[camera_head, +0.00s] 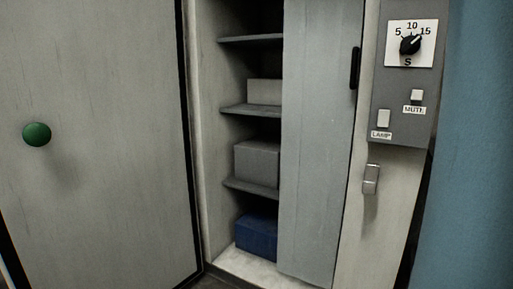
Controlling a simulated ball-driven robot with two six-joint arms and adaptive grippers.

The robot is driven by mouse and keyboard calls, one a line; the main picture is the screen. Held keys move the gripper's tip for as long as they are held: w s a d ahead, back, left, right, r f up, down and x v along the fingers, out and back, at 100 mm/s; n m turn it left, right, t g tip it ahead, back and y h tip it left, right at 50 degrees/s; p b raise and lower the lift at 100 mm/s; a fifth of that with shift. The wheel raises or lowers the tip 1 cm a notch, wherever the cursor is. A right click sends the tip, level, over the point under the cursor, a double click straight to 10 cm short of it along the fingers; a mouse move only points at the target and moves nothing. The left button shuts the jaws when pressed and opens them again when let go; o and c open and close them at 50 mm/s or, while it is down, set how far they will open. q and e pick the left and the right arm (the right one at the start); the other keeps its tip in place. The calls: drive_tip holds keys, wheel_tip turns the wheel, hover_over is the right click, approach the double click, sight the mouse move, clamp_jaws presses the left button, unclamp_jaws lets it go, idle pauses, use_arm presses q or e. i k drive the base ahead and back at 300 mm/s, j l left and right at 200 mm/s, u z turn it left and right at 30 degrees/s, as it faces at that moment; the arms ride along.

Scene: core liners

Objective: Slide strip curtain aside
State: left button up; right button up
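No hanging strips can be made out in the head view. A flat grey sliding panel (318,140) with a dark upright handle (355,68) covers the right part of a cabinet opening. The left part of the opening is uncovered and shows shelves. A plain blue surface (480,150) fills the right edge; I cannot tell whether it is a wall or a curtain. Neither of my grippers is in view.
A large grey door (110,160) with a green knob (37,134) stands at the left. Shelves (252,108) hold grey boxes (257,163) and a blue box (257,236). A control panel (400,100) with a dial (410,44) and a metal latch (371,179) are at the right.

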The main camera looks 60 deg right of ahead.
sight(322, 38)
drive_tip(key=z, duration=2.3)
